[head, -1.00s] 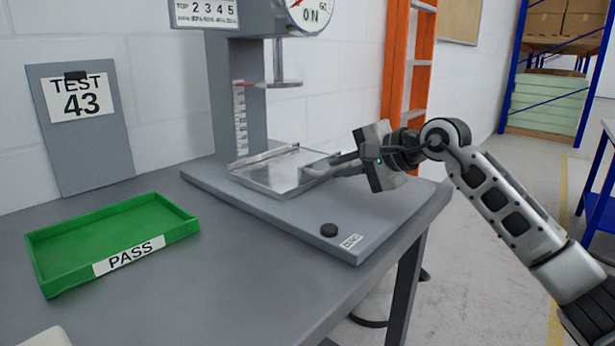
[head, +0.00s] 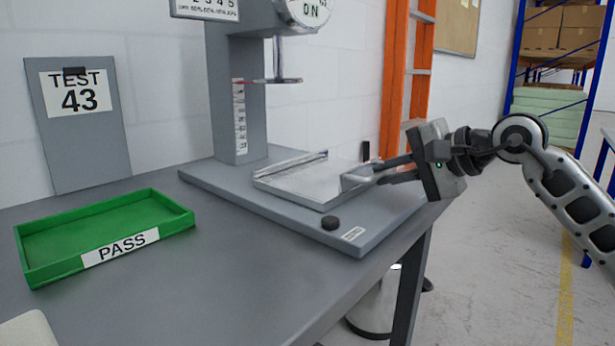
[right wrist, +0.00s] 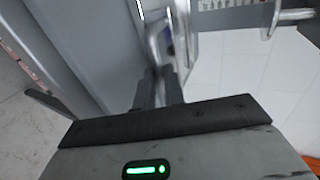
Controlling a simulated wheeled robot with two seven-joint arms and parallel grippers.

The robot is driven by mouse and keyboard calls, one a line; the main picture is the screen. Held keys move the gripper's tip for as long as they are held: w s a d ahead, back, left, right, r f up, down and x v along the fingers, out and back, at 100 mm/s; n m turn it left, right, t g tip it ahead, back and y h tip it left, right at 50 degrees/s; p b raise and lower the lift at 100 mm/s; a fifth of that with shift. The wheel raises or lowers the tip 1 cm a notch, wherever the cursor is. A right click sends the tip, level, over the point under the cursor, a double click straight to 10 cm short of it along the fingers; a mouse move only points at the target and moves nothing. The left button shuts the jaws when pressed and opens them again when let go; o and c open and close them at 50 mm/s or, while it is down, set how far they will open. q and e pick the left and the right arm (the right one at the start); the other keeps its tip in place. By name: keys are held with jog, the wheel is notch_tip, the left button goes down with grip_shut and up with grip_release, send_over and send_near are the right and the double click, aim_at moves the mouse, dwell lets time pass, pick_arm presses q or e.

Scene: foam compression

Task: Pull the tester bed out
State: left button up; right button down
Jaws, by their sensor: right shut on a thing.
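The tester bed (head: 312,181) is a flat silver metal tray with a raised rear lip. It sits on the grey tester base (head: 290,222), to the right of the tester column (head: 235,100) and out from under the round press plate (head: 284,80). A bar handle (head: 357,179) is on its right side. My right gripper (head: 378,172) is shut on this handle. In the right wrist view the fingers (right wrist: 160,88) close around the metal handle (right wrist: 157,45). My left gripper is not in view.
A green PASS tray (head: 105,238) stands at the table's left, and a TEST 43 board (head: 82,140) leans on the wall. An orange ladder (head: 393,90) stands behind. Floor is open right of the table.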

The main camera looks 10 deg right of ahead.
jog(key=shift+s+d+f+b, duration=0.1)
jog(key=shift+s+d+b, duration=0.3)
jog(key=shift+s+d, duration=0.45)
jog(key=shift+s, duration=0.1)
jog(key=shift+s+d+b, duration=0.45)
jog(key=shift+s+b, duration=0.15)
jog(key=shift+b, duration=0.1)
jog(key=shift+s+d, duration=0.25)
jog(key=shift+s, duration=0.05)
jog(key=shift+s+d+b, duration=0.2)
jog(key=shift+s+b, duration=0.05)
jog(key=shift+b, duration=0.2)
jog(key=c, duration=1.9)
grip_release()
jog(key=shift+s+d, duration=0.15)
jog(key=shift+s, duration=0.05)
jog(key=o, duration=0.6)
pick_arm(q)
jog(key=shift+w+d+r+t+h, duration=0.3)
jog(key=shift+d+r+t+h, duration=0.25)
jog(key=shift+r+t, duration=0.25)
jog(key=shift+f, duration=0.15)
